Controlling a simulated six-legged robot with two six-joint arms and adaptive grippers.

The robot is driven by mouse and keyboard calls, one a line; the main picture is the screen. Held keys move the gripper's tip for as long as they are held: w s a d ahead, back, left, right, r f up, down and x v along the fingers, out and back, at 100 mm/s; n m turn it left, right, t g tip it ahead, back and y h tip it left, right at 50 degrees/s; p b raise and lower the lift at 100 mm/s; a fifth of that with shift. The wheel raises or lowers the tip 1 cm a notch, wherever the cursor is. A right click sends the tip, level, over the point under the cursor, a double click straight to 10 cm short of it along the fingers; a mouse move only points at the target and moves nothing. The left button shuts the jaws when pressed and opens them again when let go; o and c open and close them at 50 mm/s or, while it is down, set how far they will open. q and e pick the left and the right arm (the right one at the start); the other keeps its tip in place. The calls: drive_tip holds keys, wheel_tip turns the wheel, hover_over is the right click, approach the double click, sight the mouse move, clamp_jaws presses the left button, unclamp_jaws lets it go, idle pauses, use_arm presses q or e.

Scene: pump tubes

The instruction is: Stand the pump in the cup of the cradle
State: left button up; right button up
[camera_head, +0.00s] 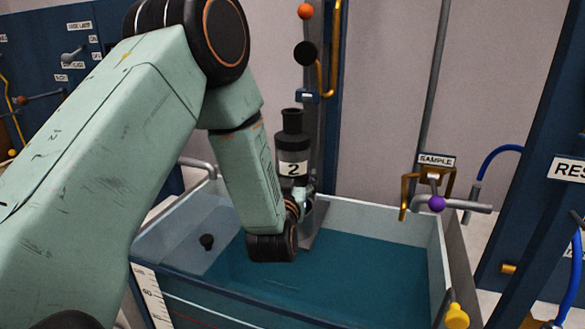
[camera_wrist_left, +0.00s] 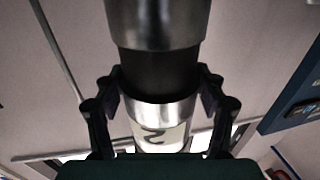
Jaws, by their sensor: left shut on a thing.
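The pump (camera_head: 292,150) is a dark cylinder with a black top and a white band marked 2. It stands about upright above the back of the water tank in the head view. My left gripper (camera_head: 304,200) is at its lower part, largely hidden by my wrist. In the left wrist view, the fingers (camera_wrist_left: 160,88) are shut on the pump's dark section, beside its silver ring and marked band (camera_wrist_left: 160,137). A wide silver cylinder fills the top of that view; I cannot tell whether it belongs to the pump. I cannot clearly make out the cradle or its cup.
The open tank (camera_head: 345,212) holds blue-green water. A dark post (camera_head: 335,100) with an orange ball (camera_head: 305,11) rises behind. A SAMPLE sign (camera_head: 436,160) and purple-knobbed valve (camera_head: 437,203) are at the right rim.

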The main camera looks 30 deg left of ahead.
use_arm(q)
drive_tip(key=shift+w+f, duration=0.25)
drive_tip(key=shift+w, duration=0.2)
drive_tip(key=shift+s, duration=0.2)
drive_tip(key=o, duration=1.5)
drive_tip(key=shift+s+f, duration=0.25)
drive_tip(key=shift+c, duration=0.2)
drive_tip(key=shift+o, duration=0.8)
drive_tip(key=shift+r, duration=0.1)
drive_tip(key=shift+o, duration=1.1)
drive_tip(key=shift+d, duration=0.1)
drive_tip(key=shift+w, duration=0.1)
drive_tip(key=v, duration=1.2)
drive_tip(key=shift+b, duration=0.35)
